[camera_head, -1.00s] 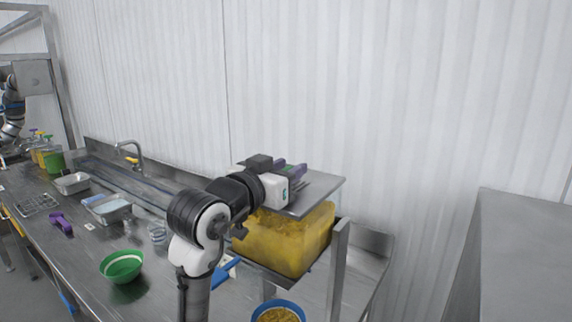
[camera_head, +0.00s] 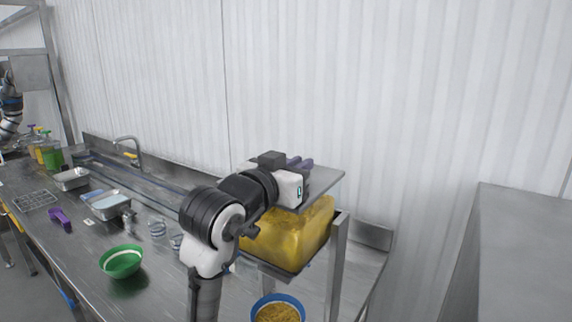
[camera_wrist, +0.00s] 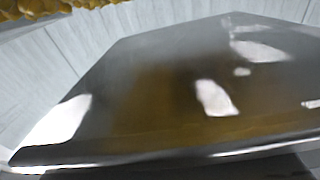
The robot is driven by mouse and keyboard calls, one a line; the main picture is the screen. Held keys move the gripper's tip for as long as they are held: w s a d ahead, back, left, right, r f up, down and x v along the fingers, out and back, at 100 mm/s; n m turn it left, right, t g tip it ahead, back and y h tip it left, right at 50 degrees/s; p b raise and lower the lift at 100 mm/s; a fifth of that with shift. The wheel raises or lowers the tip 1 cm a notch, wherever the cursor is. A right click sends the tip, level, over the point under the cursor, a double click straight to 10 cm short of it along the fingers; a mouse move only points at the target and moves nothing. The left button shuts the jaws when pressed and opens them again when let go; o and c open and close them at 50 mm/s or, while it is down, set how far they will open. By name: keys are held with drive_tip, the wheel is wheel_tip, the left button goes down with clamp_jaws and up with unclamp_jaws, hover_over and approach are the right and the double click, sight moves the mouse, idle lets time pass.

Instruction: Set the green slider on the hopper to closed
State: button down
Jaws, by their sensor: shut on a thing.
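The hopper (camera_head: 285,240) is a yellow, see-through box below a grey metal plate (camera_head: 325,178), right of my arm in the head view. My gripper (camera_head: 301,163) is over that plate, with its purple fingers close together. The green slider cannot be made out now; a small green piece showed between the fingers a second ago, so the fingers appear shut on it. The slider's position cannot be told. The wrist view shows a shiny metal plate (camera_wrist: 150,90) and yellow grains (camera_wrist: 40,6) at the top left, but no fingers.
A blue-rimmed bowl of yellow grains (camera_head: 277,312) is below the hopper. A metal post (camera_head: 338,265) stands at its right. A green bowl (camera_head: 121,262), metal trays (camera_head: 110,207) and a purple tool (camera_head: 60,218) lie on the counter at left.

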drive_tip(key=shift+s+d, duration=0.5)
drive_tip(key=shift+d, duration=0.25)
drive_tip(key=c, duration=1.4)
unclamp_jaws()
drive_tip(key=shift+d, duration=0.1)
drive_tip(key=shift+c, duration=0.2)
drive_tip(key=shift+s+a, duration=0.25)
drive_tip(key=shift+a, duration=0.05)
drive_tip(key=b+v, duration=0.4)
drive_tip(key=v, duration=0.9)
drive_tip(key=shift+b, duration=0.3)
